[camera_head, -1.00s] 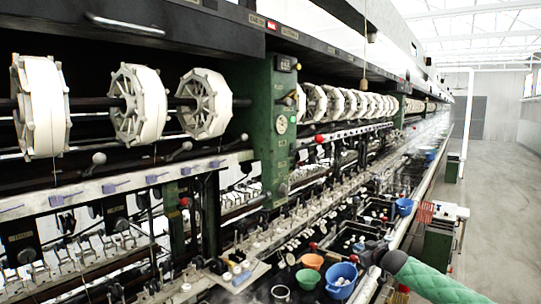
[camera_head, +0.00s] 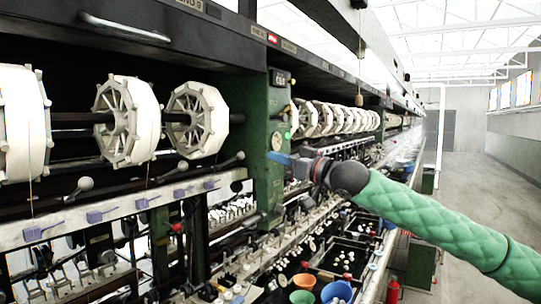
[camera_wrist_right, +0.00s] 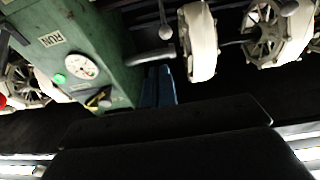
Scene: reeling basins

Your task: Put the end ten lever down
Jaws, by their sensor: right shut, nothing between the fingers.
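Several ball-knobbed levers stick out below the white reels; in the head view three are a left one (camera_head: 82,186), a middle one (camera_head: 182,166) and a right one (camera_head: 240,156) near the green post. No readable label ties one of them to end ten, so I cannot tell which it is. In the wrist view, ball-knobbed levers show at top right (camera_wrist_right: 289,8) and top middle (camera_wrist_right: 165,32). My right gripper (camera_head: 279,157) is shut and empty, its blue fingers in front of the green post, apart from the levers. Its fingers (camera_wrist_right: 158,86) also show in the wrist view. My left gripper is not in view.
The green post (camera_head: 266,190) carries a dial (camera_wrist_right: 81,66) and a green button (camera_wrist_right: 59,79). White reels (camera_head: 198,120) hang on the shaft above the rail (camera_head: 120,208). Orange (camera_head: 304,281) and blue (camera_head: 337,292) bowls stand below. The aisle (camera_head: 480,200) at right is open.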

